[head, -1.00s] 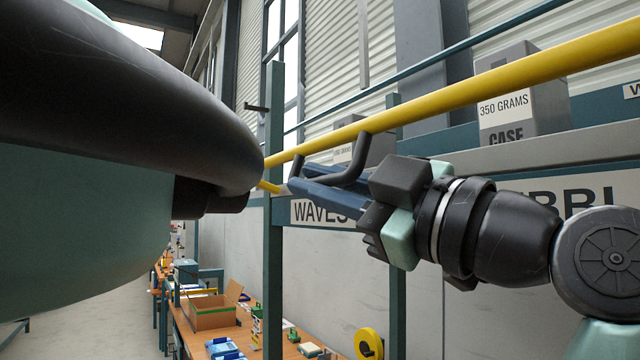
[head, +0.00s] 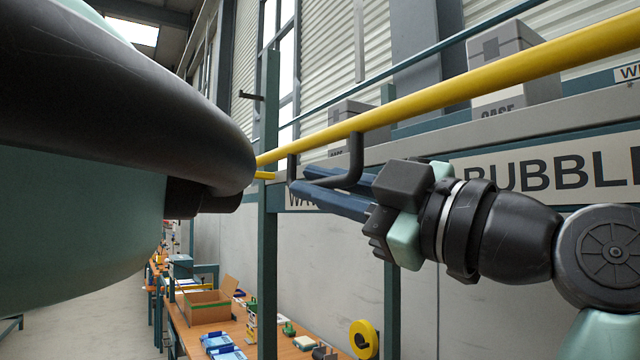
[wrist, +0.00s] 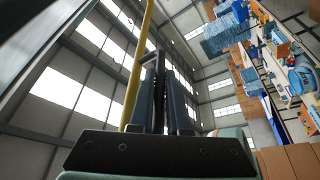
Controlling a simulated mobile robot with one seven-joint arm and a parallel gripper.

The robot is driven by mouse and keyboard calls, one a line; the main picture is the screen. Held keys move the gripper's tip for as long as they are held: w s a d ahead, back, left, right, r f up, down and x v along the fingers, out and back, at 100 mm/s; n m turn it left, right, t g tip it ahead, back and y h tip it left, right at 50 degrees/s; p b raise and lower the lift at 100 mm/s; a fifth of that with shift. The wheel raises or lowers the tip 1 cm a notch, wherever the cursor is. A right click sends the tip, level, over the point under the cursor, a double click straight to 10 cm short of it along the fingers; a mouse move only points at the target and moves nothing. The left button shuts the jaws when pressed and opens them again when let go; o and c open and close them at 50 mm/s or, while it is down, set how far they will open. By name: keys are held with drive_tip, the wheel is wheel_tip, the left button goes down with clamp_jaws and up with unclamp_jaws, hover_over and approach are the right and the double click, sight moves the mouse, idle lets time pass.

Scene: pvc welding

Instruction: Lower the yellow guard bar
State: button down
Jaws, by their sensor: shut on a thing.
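The yellow guard bar (head: 440,97) runs from the upper right down to the left in the head view, in front of the shelf. It also shows in the wrist view (wrist: 136,62), left of my fingers. A dark U-shaped handle (head: 357,158) hangs under the bar. My gripper (head: 306,182) comes from the right, and its blue fingers are shut on the handle's lower part, just below the bar. In the wrist view my gripper (wrist: 166,75) has the dark handle between its fingertips. The bar's far left end is hidden behind my own body part.
A teal post (head: 270,220) stands left of my gripper. Grey boxes (head: 515,70) sit on the shelf behind the bar, above a BUBBLE sign (head: 560,172). A workbench (head: 245,345) with an open cardboard box (head: 208,307) and a yellow reel (head: 364,340) lies below.

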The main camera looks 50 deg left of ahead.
drive_tip(key=c, duration=0.9)
unclamp_jaws()
drive_tip(key=shift+d, duration=0.1)
drive_tip(key=b+v, duration=0.2)
drive_tip(key=v, duration=1.1)
